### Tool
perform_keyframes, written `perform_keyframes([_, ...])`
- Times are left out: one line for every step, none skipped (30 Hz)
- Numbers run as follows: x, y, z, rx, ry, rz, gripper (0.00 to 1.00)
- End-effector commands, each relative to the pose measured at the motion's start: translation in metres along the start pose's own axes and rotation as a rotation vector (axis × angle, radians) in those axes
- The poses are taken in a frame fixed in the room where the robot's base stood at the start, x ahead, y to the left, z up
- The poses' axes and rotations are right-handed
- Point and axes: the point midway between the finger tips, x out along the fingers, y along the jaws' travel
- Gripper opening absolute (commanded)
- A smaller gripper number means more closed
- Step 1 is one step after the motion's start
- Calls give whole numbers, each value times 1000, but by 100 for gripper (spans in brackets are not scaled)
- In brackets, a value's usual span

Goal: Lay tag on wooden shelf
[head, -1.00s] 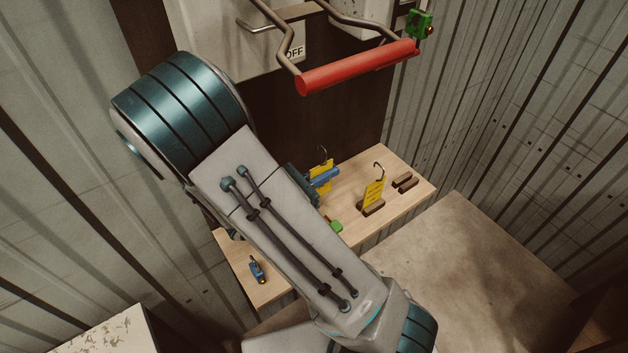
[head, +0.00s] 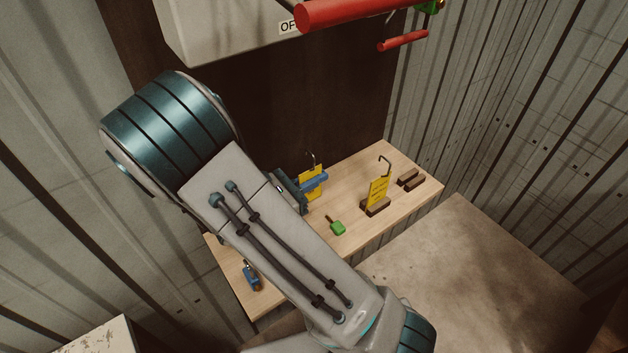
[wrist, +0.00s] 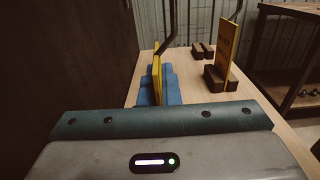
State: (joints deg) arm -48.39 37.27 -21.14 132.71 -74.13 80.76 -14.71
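My gripper (head: 315,182) is shut on a yellow tag (head: 312,171) with a dark hook at its top. In the wrist view, the blue fingers (wrist: 168,92) press on both sides of this tag (wrist: 156,72), which stands upright and edge-on. The tag is over the back part of the wooden shelf (head: 345,165). Its lower edge is partly hidden, and I cannot tell whether it touches the shelf. My arm covers the shelf's left middle.
A second yellow hooked tag (head: 378,191) stands upright in a brown block (head: 376,208) to the right. Another brown holder (head: 411,178) is behind it. A green padlock (head: 337,228) and a blue padlock (head: 251,277) lie on the shelf. A red handle (head: 350,10) is above.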

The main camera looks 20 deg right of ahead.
Motion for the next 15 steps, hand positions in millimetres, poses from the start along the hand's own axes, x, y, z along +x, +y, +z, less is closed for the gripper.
perform_keyframes([0, 0, 1, 0, 0, 1, 0])
perform_keyframes([0, 0, 0, 0, 0, 1, 0])
perform_keyframes([0, 0, 0, 0, 0, 1, 0])
perform_keyframes([0, 0, -1, 0, 0, 1, 0])
perform_keyframes([0, 0, -3, 0, 0, 1, 0])
perform_keyframes([0, 0, -4, 0, 0, 1, 0])
perform_keyframes([0, 0, -4, 0, 0, 1, 6])
perform_keyframes([0, 0, -3, 0, 0, 1, 14])
perform_keyframes([0, 0, -3, 0, 0, 1, 25])
perform_keyframes([0, 0, -3, 0, 0, 1, 25])
perform_keyframes([0, 0, -3, 0, 0, 1, 25])
perform_keyframes([0, 0, -3, 0, 0, 1, 25])
perform_keyframes([0, 0, -3, 0, 0, 1, 25])
perform_keyframes([0, 0, -3, 0, 0, 1, 25])
perform_keyframes([0, 0, -3, 0, 0, 1, 25])
